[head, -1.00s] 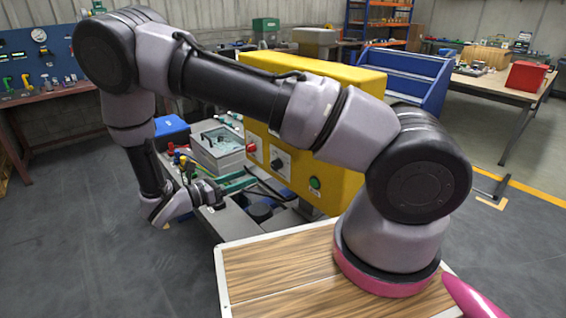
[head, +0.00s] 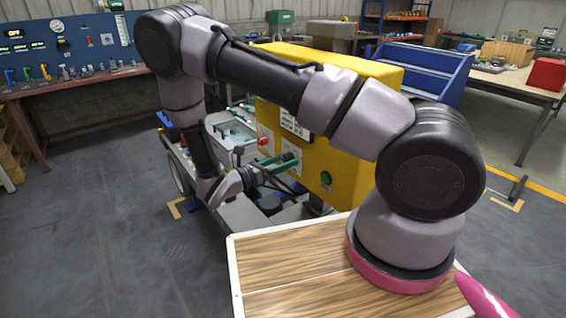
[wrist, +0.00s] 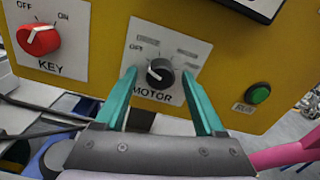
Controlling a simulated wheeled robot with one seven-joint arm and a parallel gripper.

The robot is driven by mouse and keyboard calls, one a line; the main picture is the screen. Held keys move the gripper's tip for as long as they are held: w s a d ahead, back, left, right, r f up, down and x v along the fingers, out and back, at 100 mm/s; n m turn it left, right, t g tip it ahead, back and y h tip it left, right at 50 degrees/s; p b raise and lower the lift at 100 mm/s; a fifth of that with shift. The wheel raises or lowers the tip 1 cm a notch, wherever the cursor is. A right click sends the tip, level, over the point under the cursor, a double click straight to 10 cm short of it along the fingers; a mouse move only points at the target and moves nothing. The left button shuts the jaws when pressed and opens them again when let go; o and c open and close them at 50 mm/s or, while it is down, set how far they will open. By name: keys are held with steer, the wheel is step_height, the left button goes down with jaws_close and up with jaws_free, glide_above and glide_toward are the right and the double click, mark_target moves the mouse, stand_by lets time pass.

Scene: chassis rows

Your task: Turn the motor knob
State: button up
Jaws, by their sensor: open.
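The motor knob (wrist: 160,73) is a black dial with a light pointer line on a white plate marked MOTOR, on the front of a yellow panel (wrist: 225,70). The pointer is turned to the upper left, towards the OFF mark. My gripper (wrist: 158,88) is open, its teal fingers to the left and right of the knob in the wrist view. I cannot tell whether the fingertips touch the plate. In the head view my gripper (head: 275,163) is at the yellow panel (head: 345,150), and the knob is hidden behind it.
A red KEY knob (wrist: 38,39) is left of the motor plate, and a green RUN button (wrist: 258,94) is to its right. A grey box (head: 232,138) stands on the cart left of the panel. Loose cables lie under the panel.

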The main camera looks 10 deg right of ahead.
jaws_close()
